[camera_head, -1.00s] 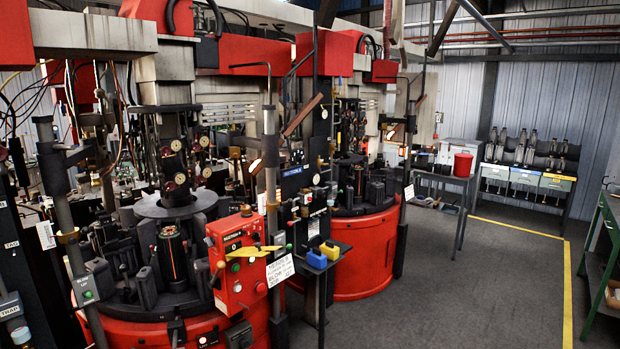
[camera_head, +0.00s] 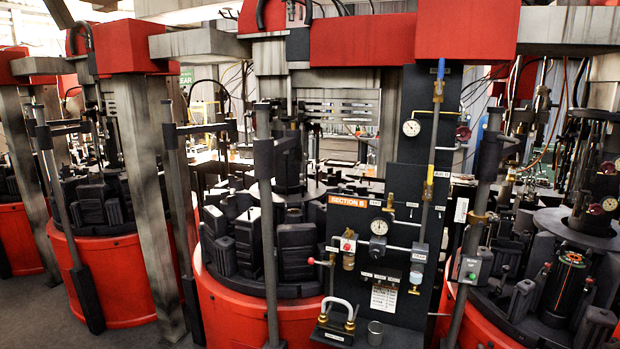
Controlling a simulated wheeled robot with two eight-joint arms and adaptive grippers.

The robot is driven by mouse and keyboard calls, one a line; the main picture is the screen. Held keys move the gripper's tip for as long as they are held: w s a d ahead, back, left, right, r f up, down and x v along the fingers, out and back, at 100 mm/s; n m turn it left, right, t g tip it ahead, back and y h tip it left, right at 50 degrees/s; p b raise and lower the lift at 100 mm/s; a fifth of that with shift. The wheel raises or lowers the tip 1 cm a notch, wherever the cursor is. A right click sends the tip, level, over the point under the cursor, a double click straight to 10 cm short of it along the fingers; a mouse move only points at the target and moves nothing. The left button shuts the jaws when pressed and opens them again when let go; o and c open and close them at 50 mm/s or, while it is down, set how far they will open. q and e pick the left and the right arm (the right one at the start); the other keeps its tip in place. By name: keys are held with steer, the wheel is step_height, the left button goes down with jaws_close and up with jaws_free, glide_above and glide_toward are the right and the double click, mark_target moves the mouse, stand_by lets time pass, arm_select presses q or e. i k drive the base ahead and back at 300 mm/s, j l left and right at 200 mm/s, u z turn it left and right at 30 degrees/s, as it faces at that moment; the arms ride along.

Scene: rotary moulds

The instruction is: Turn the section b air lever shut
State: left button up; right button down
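A dark control panel with an orange "SECTION B" label (camera_head: 348,201) stands right of centre in the head view. A blue lever (camera_head: 441,69) points straight up, in line with the vertical pipe, at a brass valve near the panel's top. A yellow handle (camera_head: 430,174) sits lower on the same pipe. A red-knobbed lever (camera_head: 316,261) sticks out at the panel's lower left, beside a brass fitting with a red part (camera_head: 348,244). The small labels are too small to read, so I cannot tell which is the air lever. Neither gripper is in view.
Red round machine bases with black moulds (camera_head: 297,250) stand around the panel, with grey posts in front. Pressure gauges (camera_head: 379,226) sit on the panel. Hose loops (camera_head: 338,308) and a metal cup (camera_head: 375,332) are at its foot. Some floor (camera_head: 60,318) shows at lower left.

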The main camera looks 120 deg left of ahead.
mark_target(428, 195)
steer(key=u, duration=2.65)
